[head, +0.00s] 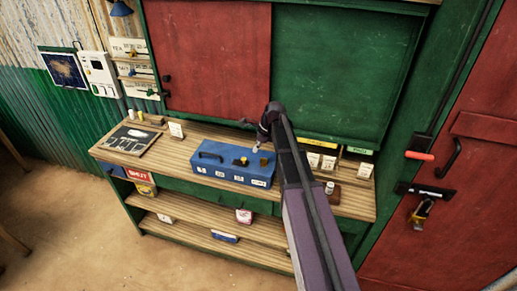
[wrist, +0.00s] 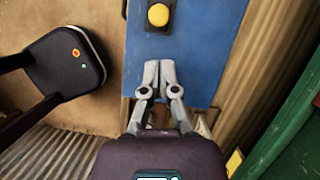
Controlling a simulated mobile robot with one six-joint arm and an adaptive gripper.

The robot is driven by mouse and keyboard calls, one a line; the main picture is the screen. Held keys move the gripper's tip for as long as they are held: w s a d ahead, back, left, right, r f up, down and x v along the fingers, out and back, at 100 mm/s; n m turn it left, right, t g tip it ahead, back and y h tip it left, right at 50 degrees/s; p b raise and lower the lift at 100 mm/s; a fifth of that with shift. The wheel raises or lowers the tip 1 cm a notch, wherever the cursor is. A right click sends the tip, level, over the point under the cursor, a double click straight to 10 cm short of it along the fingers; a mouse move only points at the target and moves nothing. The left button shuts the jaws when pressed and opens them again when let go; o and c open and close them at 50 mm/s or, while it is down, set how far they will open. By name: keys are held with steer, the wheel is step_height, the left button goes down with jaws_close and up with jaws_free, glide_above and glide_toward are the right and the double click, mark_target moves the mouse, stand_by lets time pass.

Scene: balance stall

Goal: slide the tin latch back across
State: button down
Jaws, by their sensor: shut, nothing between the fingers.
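The blue tin (head: 222,172) stands on the counter, with a dark handle on its top near the left end. A yellow knob on a dark plate (head: 241,161) sits on the tin's top and looks like the latch. In the wrist view the knob (wrist: 158,15) is near the top edge, over the blue top of the tin (wrist: 205,50). My gripper (wrist: 159,68) is shut and empty, its fingertips over the tin and apart from the knob in the picture. In the head view my gripper (head: 255,148) is above the tin; its height over it is hard to tell.
The wooden counter (head: 330,205) holds a chalkboard (head: 133,139) on the left and small cards (head: 320,160) on the right. A red shutter panel (head: 212,60) and a green one (head: 325,75) rise behind it.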

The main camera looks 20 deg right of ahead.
mark_target(248, 163)
steer(key=shift+b+x, duration=2.15)
steer(key=shift+x, duration=0.5)
steer(key=shift+w+a, duration=0.1)
steer(key=shift+w+a, duration=0.4)
steer(key=shift+a, duration=0.3)
steer(key=shift+w+a, duration=0.45)
steer(key=shift+a, duration=0.25)
steer(key=shift+d+r, duration=0.1)
steer(key=p+v, duration=0.9)
steer(key=shift+r, duration=0.4)
steer(key=shift+s+d, duration=0.1)
steer(key=shift+s, duration=0.1)
